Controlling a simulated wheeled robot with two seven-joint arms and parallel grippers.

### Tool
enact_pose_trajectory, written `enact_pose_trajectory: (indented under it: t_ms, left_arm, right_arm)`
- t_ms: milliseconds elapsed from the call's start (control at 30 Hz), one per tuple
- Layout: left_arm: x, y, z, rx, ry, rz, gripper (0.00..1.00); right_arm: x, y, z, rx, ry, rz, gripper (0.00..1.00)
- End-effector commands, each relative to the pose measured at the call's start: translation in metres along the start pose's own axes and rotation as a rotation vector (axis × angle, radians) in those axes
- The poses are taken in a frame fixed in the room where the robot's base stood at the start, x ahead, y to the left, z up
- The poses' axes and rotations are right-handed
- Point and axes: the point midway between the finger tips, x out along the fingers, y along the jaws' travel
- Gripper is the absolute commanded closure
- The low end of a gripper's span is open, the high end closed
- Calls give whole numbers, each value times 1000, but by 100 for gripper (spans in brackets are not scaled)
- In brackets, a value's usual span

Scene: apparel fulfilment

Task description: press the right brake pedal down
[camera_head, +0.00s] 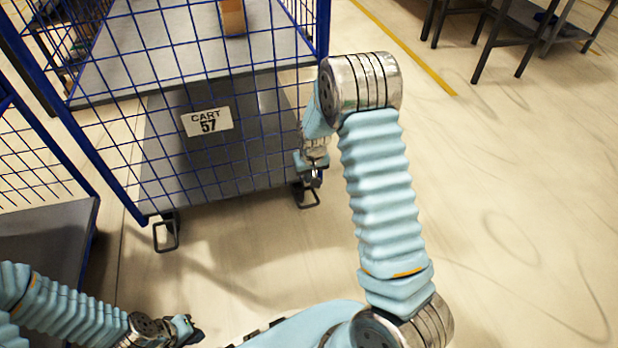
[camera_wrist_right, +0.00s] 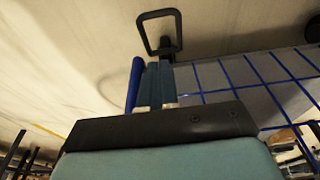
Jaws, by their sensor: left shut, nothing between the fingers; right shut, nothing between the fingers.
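The right brake pedal (camera_head: 309,203) is a black wire loop at the bottom right corner of the blue mesh cart (camera_head: 208,122) marked "CART 57". My right gripper (camera_head: 316,182) is shut and empty, pointing down just above this pedal at the cart's corner. In the right wrist view, the shut fingers (camera_wrist_right: 157,84) point at the pedal loop (camera_wrist_right: 147,34), with a small gap seeming to remain; contact cannot be told for sure. The left brake pedal (camera_head: 166,236) is a similar loop at the cart's left corner. My left gripper (camera_head: 193,331) is shut and empty, low at the left.
A brown box (camera_head: 232,17) lies on the cart's shelf. Another blue mesh cart (camera_head: 50,225) stands at the left. Dark tables (camera_head: 510,20) stand at the back right. The floor (camera_head: 530,190) on the right is clear. A blue cart post (camera_wrist_right: 135,82) is close beside my right fingers.

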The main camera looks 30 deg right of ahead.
Motion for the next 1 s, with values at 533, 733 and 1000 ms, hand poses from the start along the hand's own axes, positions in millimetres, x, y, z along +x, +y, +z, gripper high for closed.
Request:
enact_pose_trajectory:
  t_ms: [533, 733, 1000]
  left_arm:
    - [19, -5, 1, 1, -6, 4, 100]
    - [19, -5, 1, 1, -6, 5, 100]
    - [19, -5, 1, 1, -5, 5, 100]
  right_arm:
    - [91, 0, 23, 2, -2, -1, 100]
    - [95, 0, 29, 1, -1, -1, 100]
    - [95, 0, 29, 1, 0, -1, 100]
